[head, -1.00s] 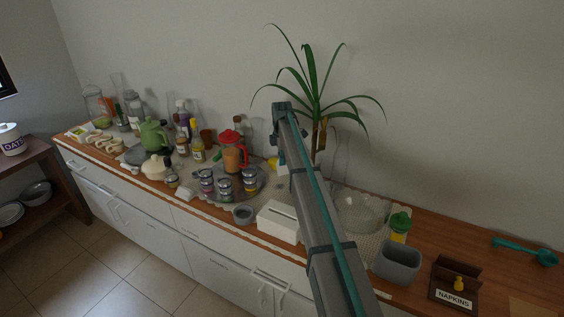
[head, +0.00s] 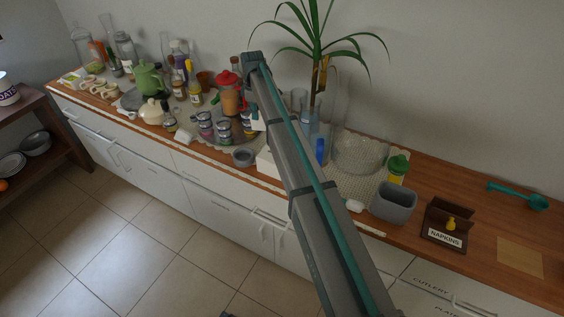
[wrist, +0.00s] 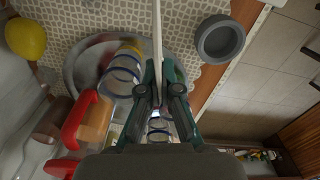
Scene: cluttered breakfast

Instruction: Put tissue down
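My gripper (wrist: 160,72) is closed on a thin white tissue (wrist: 157,30), seen nearly edge-on in the wrist view. The tissue (head: 258,121) also shows as a small white patch below the arm's end in the head view, where the arm hides the fingers. It hangs over the right side of the round metal tray (wrist: 71,66) with several small jars. The white tissue box (head: 265,164) stands to the right at the counter's front, partly hidden by my arm.
A red-lidded pitcher (head: 229,97) stands on the tray, close to my gripper. A small grey bowl (wrist: 220,40) sits near the counter's front edge. A potted plant (head: 318,50), grey container (head: 394,203) and napkin holder (head: 446,224) stand right. Bare wood (head: 470,190) shows at far right.

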